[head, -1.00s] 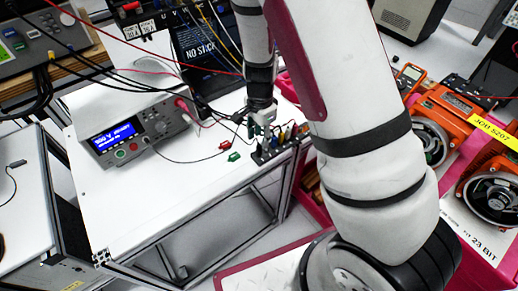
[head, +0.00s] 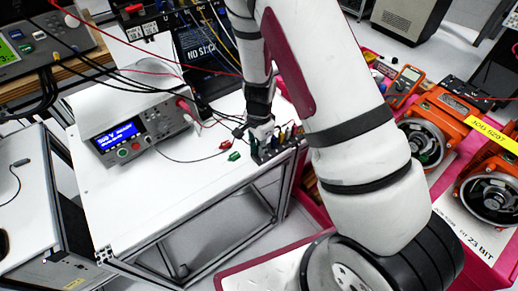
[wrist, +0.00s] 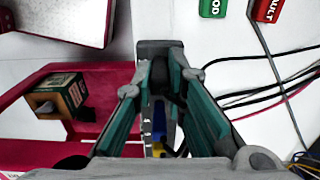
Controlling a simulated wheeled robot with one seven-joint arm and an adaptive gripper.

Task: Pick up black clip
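A black clip (wrist: 158,76) appears as a dark shape between my gripper's fingertips in the wrist view; its outline is partly hidden by the fingers. My gripper (wrist: 163,68) points down with its teal-padded fingers parted on either side of it. I cannot tell whether the pads touch it. The clip rack (wrist: 158,46) shows as a dark block at and beyond the fingertips, with blue and yellow clips (wrist: 158,122) seen in the gap. In the head view my gripper (head: 261,136) is at the left part of the rack (head: 275,152), near the table's right edge.
A green tag (wrist: 213,6) and a red tag (wrist: 266,8) lie on the white table, with black and red cables (wrist: 270,88) close by. A power supply (head: 138,132) stands left. A pink-red bin holds a small box (wrist: 57,95) beside the table. The table's front is clear.

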